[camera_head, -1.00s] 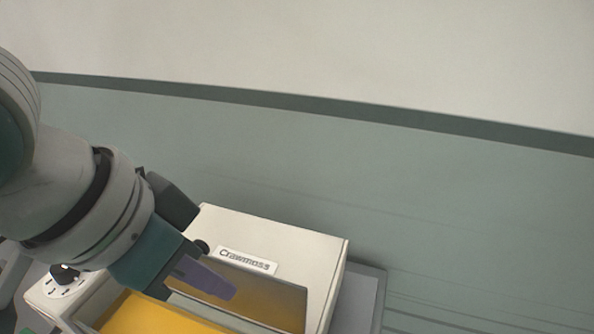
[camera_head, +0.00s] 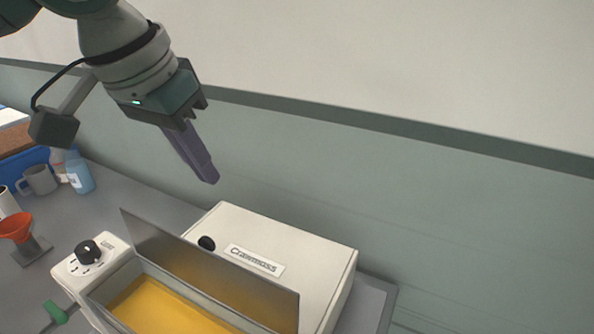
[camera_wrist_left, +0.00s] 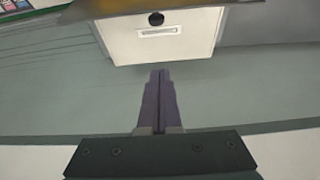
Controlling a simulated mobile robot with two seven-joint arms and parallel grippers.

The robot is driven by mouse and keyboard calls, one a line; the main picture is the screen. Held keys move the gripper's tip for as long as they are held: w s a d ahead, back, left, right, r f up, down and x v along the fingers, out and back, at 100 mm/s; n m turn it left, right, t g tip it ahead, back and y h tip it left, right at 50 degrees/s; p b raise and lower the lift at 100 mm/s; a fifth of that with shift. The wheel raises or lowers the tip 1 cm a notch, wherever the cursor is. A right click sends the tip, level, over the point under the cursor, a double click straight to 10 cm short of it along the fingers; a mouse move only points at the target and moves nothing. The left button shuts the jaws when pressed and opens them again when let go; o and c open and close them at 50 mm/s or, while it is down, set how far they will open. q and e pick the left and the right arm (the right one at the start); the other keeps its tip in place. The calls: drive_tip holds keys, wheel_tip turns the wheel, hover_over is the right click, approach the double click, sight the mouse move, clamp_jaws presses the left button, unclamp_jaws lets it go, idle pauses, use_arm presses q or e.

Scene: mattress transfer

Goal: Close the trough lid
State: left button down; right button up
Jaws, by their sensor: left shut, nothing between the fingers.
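The trough (camera_head: 170,306) is a grey-rimmed basin with a yellow inside, at the bottom of the head view. Its lid (camera_head: 210,270) is a thin translucent panel standing up, tilted, along the trough's back edge, in front of the white box labelled Crawmoss (camera_head: 290,250). My left gripper (camera_head: 212,178) is shut and empty, above and behind the box, apart from the lid. In the left wrist view its closed fingers (camera_wrist_left: 160,78) point toward the white box (camera_wrist_left: 160,42). My right gripper is not in view.
A dial unit (camera_head: 88,255) sits left of the trough. An orange funnel on a stand (camera_head: 20,230), a grey mug (camera_head: 40,180) and a blue bottle (camera_head: 80,175) stand on the grey bench at the left. A wall rises behind the box.

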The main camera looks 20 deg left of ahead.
sight(205, 263)
use_arm(q)
drive_tip(key=x, duration=0.9)
drive_tip(key=shift+s+a+f+p, duration=0.15)
drive_tip(key=shift+s+p, duration=1.2)
drive_tip(key=shift+s, duration=0.7)
